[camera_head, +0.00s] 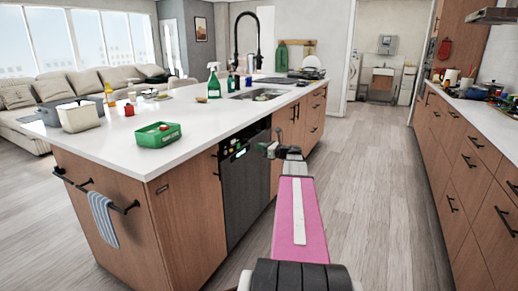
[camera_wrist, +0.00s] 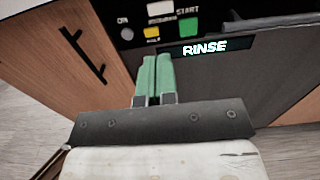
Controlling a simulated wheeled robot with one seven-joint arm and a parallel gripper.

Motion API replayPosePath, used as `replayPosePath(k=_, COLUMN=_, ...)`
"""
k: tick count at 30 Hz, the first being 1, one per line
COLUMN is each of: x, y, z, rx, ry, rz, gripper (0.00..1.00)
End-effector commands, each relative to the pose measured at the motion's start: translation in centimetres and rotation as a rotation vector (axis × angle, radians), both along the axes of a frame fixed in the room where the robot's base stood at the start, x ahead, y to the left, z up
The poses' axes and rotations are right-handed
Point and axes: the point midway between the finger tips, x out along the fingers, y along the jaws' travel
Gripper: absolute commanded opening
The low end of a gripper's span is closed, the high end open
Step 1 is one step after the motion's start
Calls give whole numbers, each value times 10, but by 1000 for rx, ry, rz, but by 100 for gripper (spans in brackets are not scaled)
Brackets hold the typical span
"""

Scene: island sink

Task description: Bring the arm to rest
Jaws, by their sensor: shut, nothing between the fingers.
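My gripper (camera_wrist: 156,62) is shut and empty, with its two green fingers side by side in the wrist view. It points at the front of the dark dishwasher (camera_wrist: 255,85), just below the buttons and the lit "RINSE" display (camera_wrist: 205,47). I cannot tell whether the fingertips touch the panel. In the head view my pink arm reaches forward, and my gripper (camera_head: 265,147) is beside the dishwasher (camera_head: 247,190), which is closed and built into the island.
The island (camera_head: 215,115) carries a green basket (camera_head: 158,134), a spray bottle (camera_head: 214,82) and a sink with a black faucet. A striped towel (camera_head: 102,218) hangs on its near end. Drawers (camera_head: 470,165) line the right side. The wooden floor (camera_head: 375,180) between is clear.

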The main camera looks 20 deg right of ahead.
Motion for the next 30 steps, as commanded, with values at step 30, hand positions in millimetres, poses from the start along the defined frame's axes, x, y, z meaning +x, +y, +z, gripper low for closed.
replayPosePath(k=30, x=-49, y=154, z=-108, rx=-673, ry=-34, rz=336, gripper=0)
